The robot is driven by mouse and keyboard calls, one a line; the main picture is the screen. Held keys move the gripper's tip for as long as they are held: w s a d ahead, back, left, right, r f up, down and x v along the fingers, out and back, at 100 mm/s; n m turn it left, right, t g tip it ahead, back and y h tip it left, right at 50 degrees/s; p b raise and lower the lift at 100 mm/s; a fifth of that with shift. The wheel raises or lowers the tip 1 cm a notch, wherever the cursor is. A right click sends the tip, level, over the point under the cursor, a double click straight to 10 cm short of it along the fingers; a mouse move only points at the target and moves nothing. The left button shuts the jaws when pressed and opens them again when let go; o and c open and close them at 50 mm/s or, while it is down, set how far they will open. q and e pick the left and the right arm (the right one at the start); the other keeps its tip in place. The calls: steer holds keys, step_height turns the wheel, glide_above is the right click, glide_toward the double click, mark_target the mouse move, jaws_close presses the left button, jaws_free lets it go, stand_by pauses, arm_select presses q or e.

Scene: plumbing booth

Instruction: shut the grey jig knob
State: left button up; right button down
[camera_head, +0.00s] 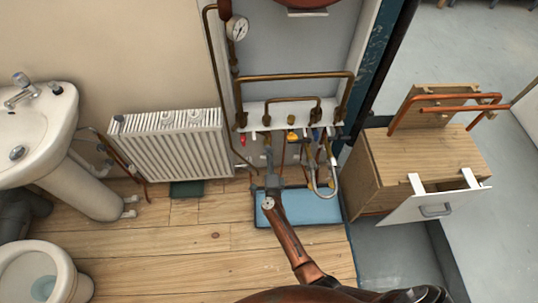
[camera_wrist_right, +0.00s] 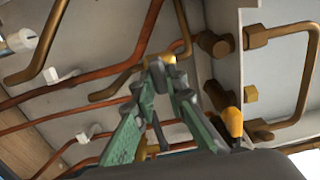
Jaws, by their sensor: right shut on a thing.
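My right gripper (camera_head: 271,182) reaches from the bottom of the head view to the pipework above the blue tray. In the right wrist view, its green fingers (camera_wrist_right: 168,72) come together at the tips around a small grey piece, which I take to be the grey jig knob. The fingers and their pads hide most of it, so how far it is turned cannot be told. A brass-coloured fitting (camera_wrist_right: 152,70) shows just behind the fingertips. My left gripper is not in view.
A blue tray (camera_head: 318,212) lies below the pipes. A white radiator (camera_head: 175,145) stands to the left, and a wooden cabinet (camera_head: 375,180) with an open drawer to the right. Copper pipes and a yellow-tipped part (camera_wrist_right: 232,122) crowd the fingers.

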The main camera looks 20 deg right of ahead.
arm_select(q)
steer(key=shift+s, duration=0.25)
arm_select(e)
steer(key=c, duration=2.3)
jaws_free()
steer(key=o, duration=0.3)
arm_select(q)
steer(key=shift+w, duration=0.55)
arm_select(e)
steer(key=shift+o, duration=0.3)
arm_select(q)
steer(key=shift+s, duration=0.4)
